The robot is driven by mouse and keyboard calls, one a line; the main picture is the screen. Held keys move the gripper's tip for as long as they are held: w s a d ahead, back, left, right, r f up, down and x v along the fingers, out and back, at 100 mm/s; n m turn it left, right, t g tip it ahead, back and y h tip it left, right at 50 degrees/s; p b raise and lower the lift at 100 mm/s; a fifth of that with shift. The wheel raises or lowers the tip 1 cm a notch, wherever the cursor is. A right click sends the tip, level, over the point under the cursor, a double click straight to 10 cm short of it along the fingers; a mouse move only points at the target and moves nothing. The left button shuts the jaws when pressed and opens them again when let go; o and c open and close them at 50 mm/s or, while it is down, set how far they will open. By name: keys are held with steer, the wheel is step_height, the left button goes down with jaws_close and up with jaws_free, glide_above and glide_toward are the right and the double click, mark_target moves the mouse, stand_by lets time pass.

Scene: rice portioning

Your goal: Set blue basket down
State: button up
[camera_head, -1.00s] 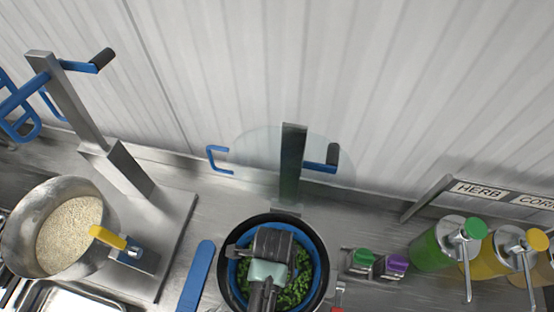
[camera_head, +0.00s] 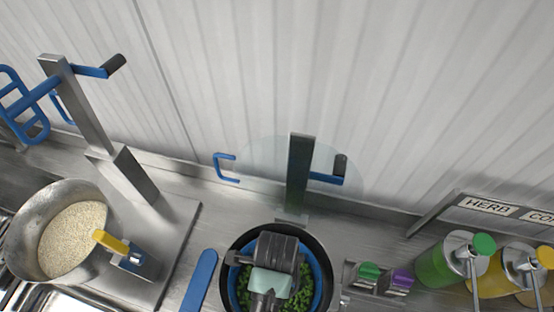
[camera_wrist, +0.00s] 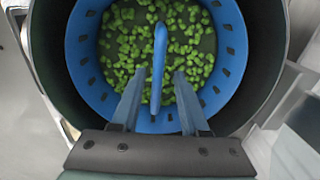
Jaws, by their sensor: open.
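The blue basket (camera_head: 320,273) sits inside a dark round pot (camera_head: 231,262) and holds green vegetable pieces. In the wrist view the basket (camera_wrist: 88,62) fills the middle, with its slotted wall and blue handle (camera_wrist: 160,50) showing inside the pot (camera_wrist: 48,70). My gripper (camera_wrist: 158,80) is open. Its two fingers stand apart on either side of the handle, with a visible gap on each side. In the head view my gripper covers part of the basket, and its fingertips are hidden there.
A metal pan of rice (camera_head: 32,238) stands at the left. A blue strip (camera_head: 199,280) lies left of the pot. An upright metal post (camera_head: 300,175) stands behind it. Small green- and purple-capped containers and larger dispensers (camera_head: 440,265) stand to the right.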

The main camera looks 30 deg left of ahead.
step_height(320, 180, up, 9)
steer(key=shift+s+f, duration=0.1)
steer(key=shift+f, duration=0.1)
stand_by(0.6)
